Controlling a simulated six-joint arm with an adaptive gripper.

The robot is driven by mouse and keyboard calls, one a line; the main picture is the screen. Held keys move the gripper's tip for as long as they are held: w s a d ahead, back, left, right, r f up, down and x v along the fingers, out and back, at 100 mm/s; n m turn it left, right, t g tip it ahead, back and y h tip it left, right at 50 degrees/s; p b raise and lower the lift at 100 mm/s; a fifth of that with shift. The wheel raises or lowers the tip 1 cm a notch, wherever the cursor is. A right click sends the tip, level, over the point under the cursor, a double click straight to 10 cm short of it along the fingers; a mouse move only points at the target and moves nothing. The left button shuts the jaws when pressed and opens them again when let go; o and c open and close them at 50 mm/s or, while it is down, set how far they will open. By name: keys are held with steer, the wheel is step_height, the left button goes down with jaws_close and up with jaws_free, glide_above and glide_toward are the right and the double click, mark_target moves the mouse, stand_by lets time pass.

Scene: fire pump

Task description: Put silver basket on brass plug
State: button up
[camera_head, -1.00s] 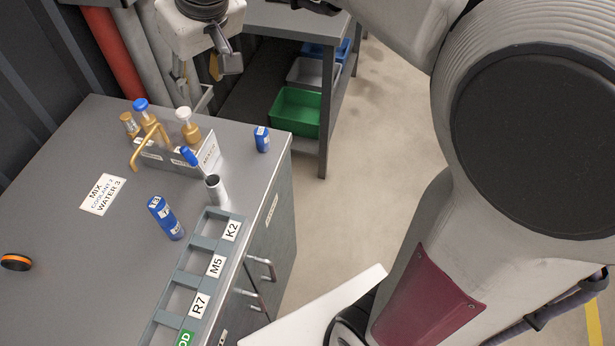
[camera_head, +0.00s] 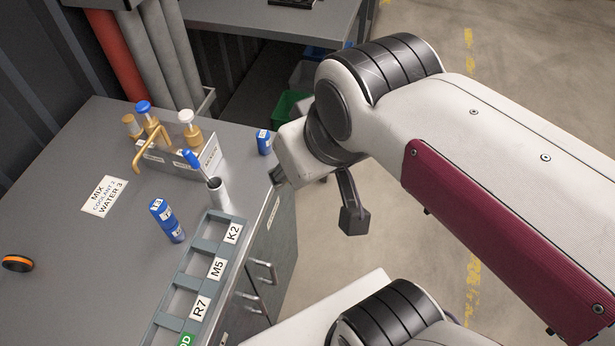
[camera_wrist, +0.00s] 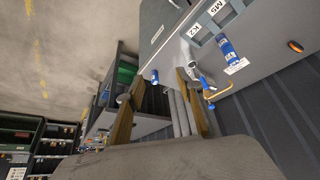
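An open-topped silver cylinder (camera_head: 218,193), possibly the silver basket, stands upright on the grey bench beside the labelled rack. It also shows in the wrist view (camera_wrist: 192,66). Behind it, a metal holder (camera_head: 208,157) carries brass pieces: a plain one (camera_head: 131,124), one with a blue top (camera_head: 150,124) and one with a white top (camera_head: 192,133). I cannot tell which is the brass plug.
The slotted rack (camera_head: 208,244) runs along the front edge. The left bench is mostly clear.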

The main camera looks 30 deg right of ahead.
steer(key=shift+s+d+f, duration=0.15)
steer(key=shift+s+f, duration=0.25)
steer(key=shift+s, duration=0.2)
steer(key=shift+s+d+f, duration=0.1)
steer(key=shift+s+f, duration=0.3)
steer(key=shift+s, duration=0.2)
stand_by(0.6)
